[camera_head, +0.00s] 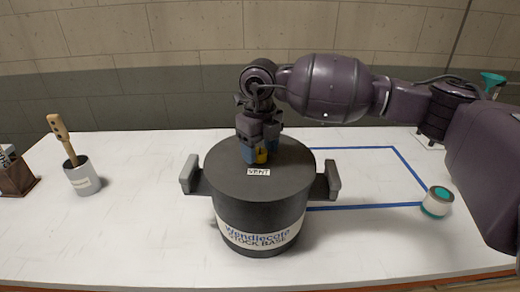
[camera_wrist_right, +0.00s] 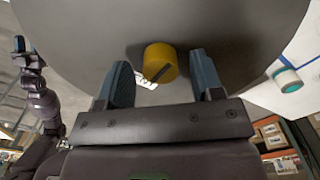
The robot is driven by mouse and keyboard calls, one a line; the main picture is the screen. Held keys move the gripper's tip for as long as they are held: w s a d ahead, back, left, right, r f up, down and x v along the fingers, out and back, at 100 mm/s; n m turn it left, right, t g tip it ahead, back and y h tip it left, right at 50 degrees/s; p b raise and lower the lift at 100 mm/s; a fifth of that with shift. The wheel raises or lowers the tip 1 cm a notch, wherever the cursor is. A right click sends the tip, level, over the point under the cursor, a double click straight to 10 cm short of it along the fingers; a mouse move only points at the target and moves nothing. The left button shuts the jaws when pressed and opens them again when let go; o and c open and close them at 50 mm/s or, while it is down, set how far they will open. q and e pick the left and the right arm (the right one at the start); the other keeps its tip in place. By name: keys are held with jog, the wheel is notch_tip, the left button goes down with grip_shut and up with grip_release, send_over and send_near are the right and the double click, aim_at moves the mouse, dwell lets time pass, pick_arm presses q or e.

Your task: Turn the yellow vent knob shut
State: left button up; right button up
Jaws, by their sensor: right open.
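The yellow vent knob (camera_head: 261,156) is on the lid of a dark grey stock pot (camera_head: 262,213), behind a white VENT label (camera_head: 258,172). In the right wrist view the round knob (camera_wrist_right: 159,58) shows a dark pointer line running diagonally. My right gripper (camera_head: 261,150) points down over the lid, its blue fingers partly hiding the knob. In the wrist view its fingers (camera_wrist_right: 163,72) are open, one on each side of the knob, with gaps visible. Part of my left arm, apparently with its gripper (camera_wrist_right: 19,44), shows small in the wrist view; its jaw state is unclear.
The pot has side handles, left (camera_head: 189,174) and right (camera_head: 332,180). A grey cup (camera_head: 83,178) with a wooden-handled tool stands left. A white and teal container (camera_head: 437,202) stands right, near a blue tape outline (camera_head: 365,206). The white table (camera_head: 130,235) is clear at front left.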

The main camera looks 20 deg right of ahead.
aim_at(260, 151)
notch_tip(260, 151, up, 10)
jog(key=shift+r, duration=0.2)
dwell(0.6)
